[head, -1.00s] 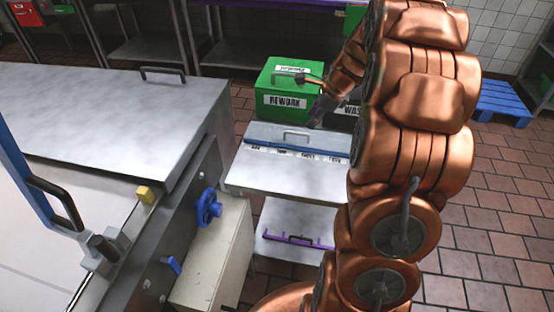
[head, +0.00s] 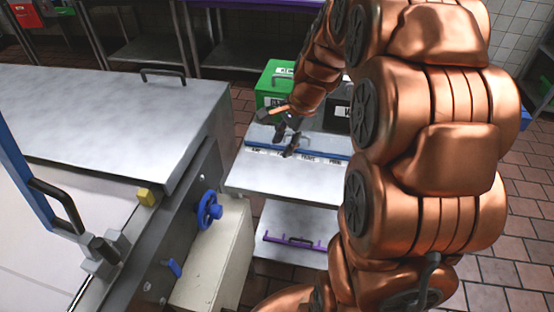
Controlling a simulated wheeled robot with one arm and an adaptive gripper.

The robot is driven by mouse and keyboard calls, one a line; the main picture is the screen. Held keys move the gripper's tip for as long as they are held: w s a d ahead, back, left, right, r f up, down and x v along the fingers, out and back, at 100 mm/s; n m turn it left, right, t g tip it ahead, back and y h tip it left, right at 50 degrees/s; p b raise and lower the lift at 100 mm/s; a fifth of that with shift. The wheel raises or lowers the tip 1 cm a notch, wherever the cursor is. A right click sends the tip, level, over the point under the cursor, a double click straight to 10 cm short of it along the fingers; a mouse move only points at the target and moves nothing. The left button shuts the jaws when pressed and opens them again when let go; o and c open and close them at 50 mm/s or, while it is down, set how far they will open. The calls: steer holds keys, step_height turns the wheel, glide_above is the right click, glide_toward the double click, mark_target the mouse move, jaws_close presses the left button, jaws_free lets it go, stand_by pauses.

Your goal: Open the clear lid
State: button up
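The clear lid (head: 322,141) looks like the greyish see-through cover of a low, blue-edged bin on the small steel table (head: 285,180). It lies flat and looks closed, with white labels along its front edge. My gripper (head: 285,144) points down over the lid's middle, with its dark fingers apart and nothing seen between them. The gripper hides the lid's handle, and I cannot tell whether the fingers touch it. My arm covers the table's right side.
A large steel machine with a handled cover (head: 100,105) and blue knob (head: 208,209) is at the left. A purple-edged tray (head: 300,241) lies on the lower shelf.

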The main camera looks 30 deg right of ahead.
steer(key=s+a+n+g, duration=0.1)
steer(key=s+a+n, duration=0.3)
steer(key=s+a, duration=0.1)
steer(key=shift+s+r, duration=0.2)
steer(key=shift+r, duration=0.2)
steer(key=shift+a, duration=0.1)
steer(key=s+a+n+g+h, duration=0.1)
steer(key=s+a+n, duration=0.2)
steer(key=s+n, duration=0.3)
steer(key=s+a+n+g+h, duration=0.1)
steer(key=s+n, duration=0.6)
steer(key=s, duration=0.7)
steer(key=shift+s+a+f+g+h, duration=0.25)
steer(key=shift+a+g, duration=0.25)
steer(key=shift+a, duration=0.5)
steer(key=shift+d, duration=0.1)
